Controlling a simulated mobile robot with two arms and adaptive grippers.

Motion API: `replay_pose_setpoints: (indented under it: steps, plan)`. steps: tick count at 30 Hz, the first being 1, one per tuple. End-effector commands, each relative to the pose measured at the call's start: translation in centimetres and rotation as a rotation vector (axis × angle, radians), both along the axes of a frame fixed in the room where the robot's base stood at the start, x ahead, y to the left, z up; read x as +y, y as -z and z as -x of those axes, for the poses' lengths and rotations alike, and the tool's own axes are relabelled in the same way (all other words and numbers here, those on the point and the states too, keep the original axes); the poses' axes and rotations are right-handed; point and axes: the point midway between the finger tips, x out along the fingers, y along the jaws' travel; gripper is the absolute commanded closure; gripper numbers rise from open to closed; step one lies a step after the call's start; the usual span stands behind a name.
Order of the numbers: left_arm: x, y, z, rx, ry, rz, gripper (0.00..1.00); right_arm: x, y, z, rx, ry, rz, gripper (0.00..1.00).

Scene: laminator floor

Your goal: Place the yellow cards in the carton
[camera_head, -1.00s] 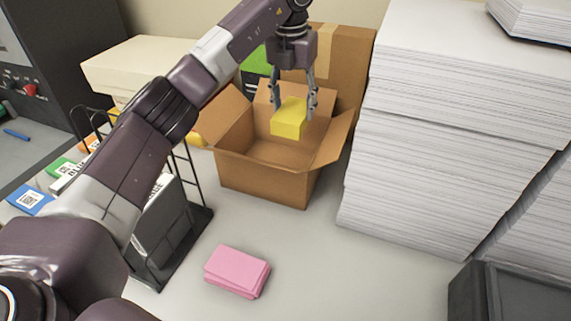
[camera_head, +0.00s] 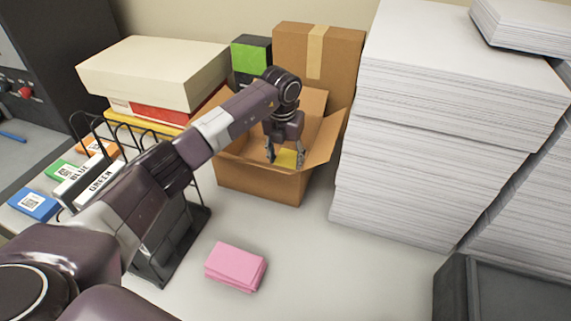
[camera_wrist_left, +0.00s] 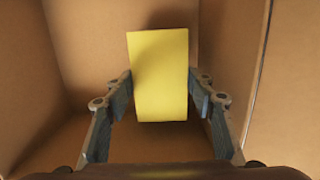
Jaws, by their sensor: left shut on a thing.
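The yellow cards (camera_head: 286,158) form a small block between the fingers of my left gripper (camera_head: 285,155), down inside the open carton (camera_head: 258,182). In the left wrist view the yellow cards (camera_wrist_left: 158,75) are upright between the two fingers (camera_wrist_left: 160,100), with the carton's brown walls (camera_wrist_left: 100,45) around them. My left gripper is shut on the cards. The front wall of the carton hides their lower part in the head view, and I cannot tell whether they touch the carton floor. My right gripper is not in view.
A pink card stack (camera_head: 235,266) lies on the table in front of the carton. Tall white paper stacks (camera_head: 440,130) stand close on the right. A black wire rack (camera_head: 178,235) stands at left. A closed brown box (camera_head: 318,65) stands behind.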

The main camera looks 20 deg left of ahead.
Motion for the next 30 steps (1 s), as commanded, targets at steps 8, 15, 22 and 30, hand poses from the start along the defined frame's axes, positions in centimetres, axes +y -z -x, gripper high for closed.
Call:
replay_pose_setpoints:
  steps: [8, 15, 22, 30]
  plan:
    - [0.0, 2.7, 0.0, -0.001, -0.001, 0.0, 0.87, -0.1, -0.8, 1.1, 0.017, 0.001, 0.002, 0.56]
    - [0.0, 2.9, 0.0, -0.001, -0.001, 0.0, 0.87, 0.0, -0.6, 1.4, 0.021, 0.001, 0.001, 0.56]
    - [0.0, 3.1, 0.0, 0.001, -0.001, -0.001, 0.43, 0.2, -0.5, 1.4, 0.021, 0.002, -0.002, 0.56]
    - [0.0, 2.7, 0.0, 0.001, -0.001, -0.001, 0.43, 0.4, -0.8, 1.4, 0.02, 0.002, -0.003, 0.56]
